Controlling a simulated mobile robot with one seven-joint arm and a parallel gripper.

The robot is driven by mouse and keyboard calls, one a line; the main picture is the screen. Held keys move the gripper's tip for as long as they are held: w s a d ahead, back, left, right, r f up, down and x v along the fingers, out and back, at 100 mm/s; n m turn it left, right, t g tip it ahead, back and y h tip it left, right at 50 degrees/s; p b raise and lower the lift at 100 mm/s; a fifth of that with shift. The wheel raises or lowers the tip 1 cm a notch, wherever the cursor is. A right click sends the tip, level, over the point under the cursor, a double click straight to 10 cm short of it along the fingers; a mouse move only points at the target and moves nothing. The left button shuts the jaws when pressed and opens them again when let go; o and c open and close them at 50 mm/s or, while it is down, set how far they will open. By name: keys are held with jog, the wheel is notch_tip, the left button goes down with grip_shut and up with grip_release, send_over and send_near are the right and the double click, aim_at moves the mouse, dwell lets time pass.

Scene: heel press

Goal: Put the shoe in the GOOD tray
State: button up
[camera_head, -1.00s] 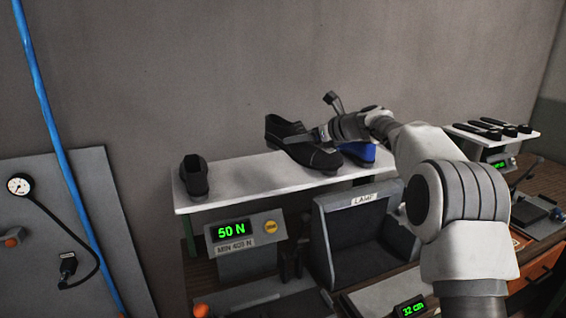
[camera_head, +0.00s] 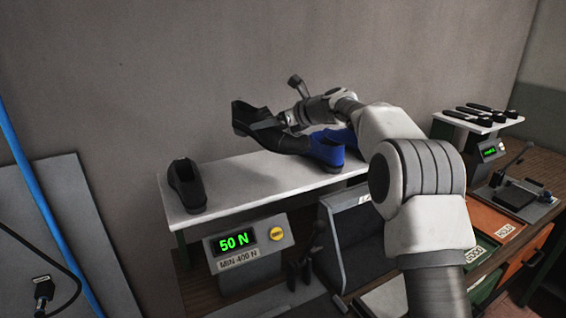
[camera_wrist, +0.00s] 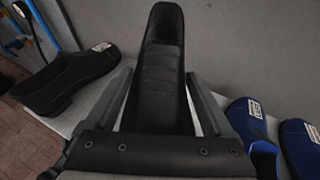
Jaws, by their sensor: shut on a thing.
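A black shoe (camera_head: 270,132) is held in my gripper (camera_head: 288,119) above the white shelf (camera_head: 235,182). In the wrist view the same shoe (camera_wrist: 160,75) stands between the two fingers of my gripper (camera_wrist: 160,95). Part of the shoe's upper is hidden by the gripper in the head view. To the right, an orange tray (camera_head: 490,219) and a green-edged tray (camera_head: 473,258) sit on the wooden bench.
Another black shoe (camera_head: 187,184) stands at the shelf's left end. Blue shoes (camera_head: 327,150) stand at its right, two showing in the wrist view (camera_wrist: 248,120). A press display (camera_head: 235,242) reads 50 N. A dark lamp box (camera_head: 352,235) stands below. Several dark items lie on a small white stand (camera_head: 478,121).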

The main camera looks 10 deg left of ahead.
jog(key=shift+s+a+f+b, duration=0.15)
jog(key=shift+s+a+f, duration=0.6)
jog(key=shift+a+f, duration=1.05)
jog(key=shift+s+a+f+b, duration=0.1)
jog(key=shift+s+a+f, duration=0.7)
jog(key=shift+a+f, duration=1)
jog(key=shift+s+a+f+b, duration=0.15)
jog(key=shift+s+a+f, duration=0.6)
jog(key=shift+a+f, duration=1.05)
jog(key=shift+f, duration=0.1)
jog(key=o, duration=1.6)
jog(key=shift+f, duration=0.1)
jog(key=shift+c, duration=0.2)
jog(key=shift+d+r, duration=0.15)
jog(key=shift+r, duration=0.05)
jog(key=b+v, duration=0.2)
jog(key=v, duration=0.9)
jog(key=shift+s+d+b, duration=0.3)
jog(key=shift+r, duration=0.1)
